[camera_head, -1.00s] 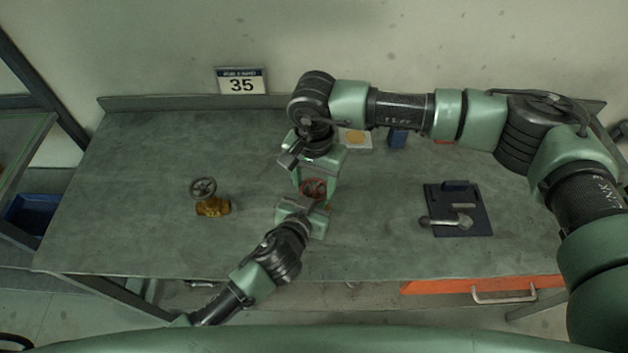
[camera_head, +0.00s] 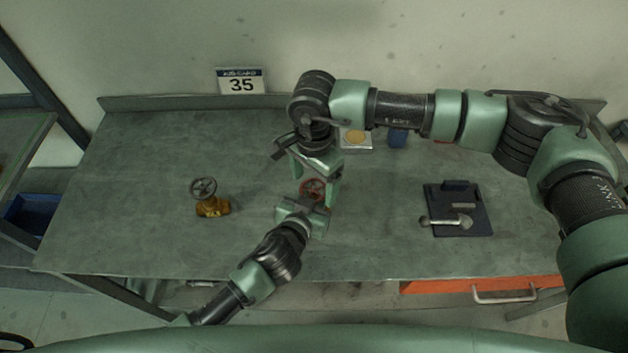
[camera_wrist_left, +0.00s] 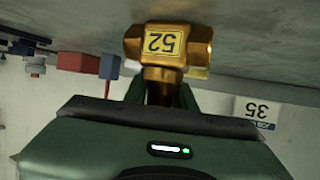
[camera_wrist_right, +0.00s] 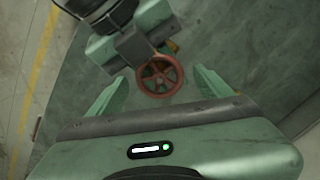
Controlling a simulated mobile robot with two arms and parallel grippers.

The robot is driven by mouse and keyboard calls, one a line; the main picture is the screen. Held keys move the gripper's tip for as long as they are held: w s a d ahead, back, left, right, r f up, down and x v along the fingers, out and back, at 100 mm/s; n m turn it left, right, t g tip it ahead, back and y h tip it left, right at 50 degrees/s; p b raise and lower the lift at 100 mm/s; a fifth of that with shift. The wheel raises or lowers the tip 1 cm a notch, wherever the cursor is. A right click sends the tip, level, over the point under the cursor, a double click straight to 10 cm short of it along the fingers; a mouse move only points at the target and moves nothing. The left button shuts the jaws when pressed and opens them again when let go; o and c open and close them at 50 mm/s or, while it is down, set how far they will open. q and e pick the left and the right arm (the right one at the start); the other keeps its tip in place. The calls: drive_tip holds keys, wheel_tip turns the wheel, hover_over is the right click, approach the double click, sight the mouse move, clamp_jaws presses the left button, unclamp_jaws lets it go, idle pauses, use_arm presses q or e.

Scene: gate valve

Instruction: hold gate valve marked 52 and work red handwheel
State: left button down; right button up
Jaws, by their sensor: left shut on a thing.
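The brass gate valve marked 52 (camera_wrist_left: 160,45) shows in the left wrist view with its yellow number plate facing the camera. My left gripper (camera_wrist_left: 160,92) is shut on the valve's body; in the head view this gripper (camera_head: 303,211) comes from the front. The red handwheel (camera_head: 313,188) sits just beyond it, and the valve body is mostly hidden there. My right gripper (camera_head: 316,186) reaches down from behind, with its fingers on either side of the handwheel. In the right wrist view the handwheel (camera_wrist_right: 160,76) lies between the open fingers (camera_wrist_right: 160,88), with gaps on both sides.
Another brass valve with a dark handwheel (camera_head: 210,200) stands to the left on the green bench (camera_head: 130,220). A dark fixture with a lever (camera_head: 457,208) is at right. A sign reading 35 (camera_head: 241,82) stands at the back. The bench's left side is largely clear.

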sight(314, 188)
idle(0.3)
wheel_tip(314, 188, up, 12)
idle(0.4)
